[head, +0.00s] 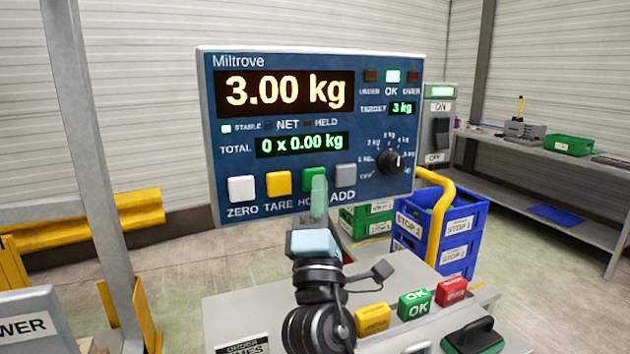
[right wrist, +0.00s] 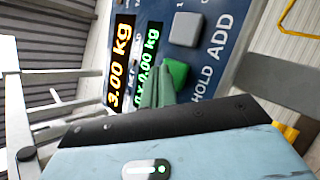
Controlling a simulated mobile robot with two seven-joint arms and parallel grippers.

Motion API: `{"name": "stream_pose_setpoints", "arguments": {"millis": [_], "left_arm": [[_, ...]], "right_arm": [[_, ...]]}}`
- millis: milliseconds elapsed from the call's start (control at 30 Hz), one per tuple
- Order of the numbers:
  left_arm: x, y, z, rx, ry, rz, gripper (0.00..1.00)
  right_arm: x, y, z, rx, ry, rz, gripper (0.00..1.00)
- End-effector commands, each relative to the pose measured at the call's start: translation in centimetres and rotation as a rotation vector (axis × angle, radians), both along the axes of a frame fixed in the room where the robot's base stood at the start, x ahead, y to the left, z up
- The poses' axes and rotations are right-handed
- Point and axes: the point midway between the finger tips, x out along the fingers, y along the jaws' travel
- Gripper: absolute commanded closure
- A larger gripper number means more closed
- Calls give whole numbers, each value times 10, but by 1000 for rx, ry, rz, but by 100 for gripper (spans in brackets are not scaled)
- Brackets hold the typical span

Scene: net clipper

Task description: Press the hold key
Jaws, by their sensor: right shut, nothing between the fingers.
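The hold key is a green square button (head: 308,173) in the lower row of the blue Miltrove panel (head: 400,70), between the yellow tare key (head: 279,184) and the grey add key (head: 345,178). My right gripper (head: 319,184) is shut and empty, its pale green fingers upright in front of the hold key, covering part of it and its label. In the right wrist view the fingertips (right wrist: 160,82) are close beside the green hold key (right wrist: 178,72); I cannot tell whether they touch. The display reads 3.00 kg; the HELD lamp (head: 308,123) looks dark. My left gripper is out of view.
The white zero key (head: 241,189) is at the row's left end. A rotary dial (head: 389,161) and an on/off switch (head: 440,133) are to the right. Below are yellow, green and red blocks (head: 415,303). Blue crates (head: 458,225) stand behind, right.

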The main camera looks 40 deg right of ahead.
Motion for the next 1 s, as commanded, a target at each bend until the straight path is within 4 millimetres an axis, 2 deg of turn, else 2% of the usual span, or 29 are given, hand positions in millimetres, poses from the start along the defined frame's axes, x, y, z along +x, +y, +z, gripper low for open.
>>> {"name": "stream_pose_setpoints", "arguments": {"millis": [1000], "left_arm": [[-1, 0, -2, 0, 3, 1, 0]], "right_arm": [[8, -2, 0, 0, 0, 0, 100]]}}
